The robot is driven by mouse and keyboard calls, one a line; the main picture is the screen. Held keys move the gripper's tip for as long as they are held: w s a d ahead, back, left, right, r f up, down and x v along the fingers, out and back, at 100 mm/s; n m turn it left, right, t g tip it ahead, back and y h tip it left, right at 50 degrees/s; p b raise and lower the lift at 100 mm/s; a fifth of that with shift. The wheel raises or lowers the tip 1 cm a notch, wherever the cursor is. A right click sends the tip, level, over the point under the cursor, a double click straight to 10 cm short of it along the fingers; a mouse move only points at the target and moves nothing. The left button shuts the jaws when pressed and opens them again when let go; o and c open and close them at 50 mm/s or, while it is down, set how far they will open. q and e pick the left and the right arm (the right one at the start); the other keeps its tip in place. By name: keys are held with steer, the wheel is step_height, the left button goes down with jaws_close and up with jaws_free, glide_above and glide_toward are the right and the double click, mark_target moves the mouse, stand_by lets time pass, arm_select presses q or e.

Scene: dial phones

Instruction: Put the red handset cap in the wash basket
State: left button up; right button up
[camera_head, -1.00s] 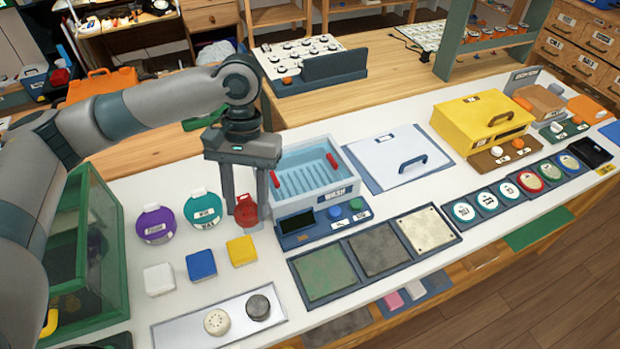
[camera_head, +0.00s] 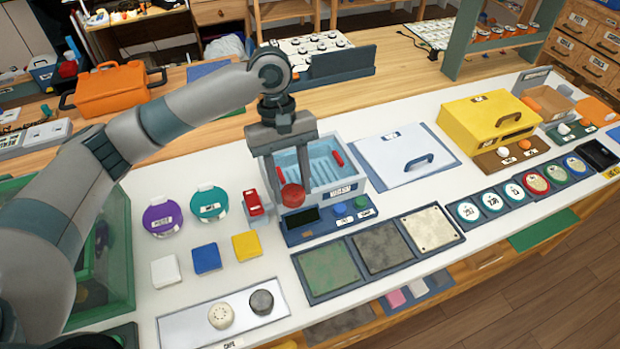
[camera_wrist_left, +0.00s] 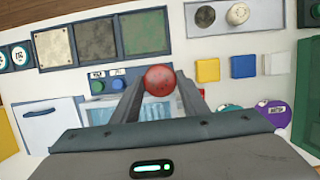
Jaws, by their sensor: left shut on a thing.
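My left gripper (camera_head: 291,193) is shut on the red handset cap (camera_head: 293,196), a round red piece held between its fingertips. In the head view the cap shows in front of the wash basket's near left side, above the control panel. In the left wrist view the cap (camera_wrist_left: 159,78) sits between the two fingers, with the basket (camera_wrist_left: 150,108) partly hidden behind them. The wash basket (camera_head: 352,186) is a pale blue open box with a ribbed inside and red handles. My right gripper is not in view.
White, blue and yellow (camera_head: 247,245) blocks lie in front. A pale blue lid panel (camera_head: 405,160) lies right of the basket.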

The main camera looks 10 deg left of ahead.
arm_select(q)
steer(key=w+d+f+n+t+h+p, duration=0.1)
steer(key=w+d+f+n+t, duration=0.1)
steer(key=w+d+n, duration=0.6)
steer(key=n+t, duration=0.1)
steer(key=n, duration=0.4)
steer(key=shift+d+t, duration=0.2)
steer(key=shift+t, duration=0.1)
steer(key=w+a+f+p, duration=0.1)
steer(key=w+a+f, duration=0.1)
steer(key=w+a+f+p, duration=0.1)
steer(key=w+a+f, duration=0.1)
steer(key=w+a, duration=0.1)
steer(key=w+a+f+p, duration=0.1)
steer(key=w+a+f, duration=0.1)
steer(key=a, duration=0.1)
steer(key=shift+w+f, duration=0.25)
steer(key=shift+w+a+f, duration=0.2)
steer(key=shift+a+f, duration=0.05)
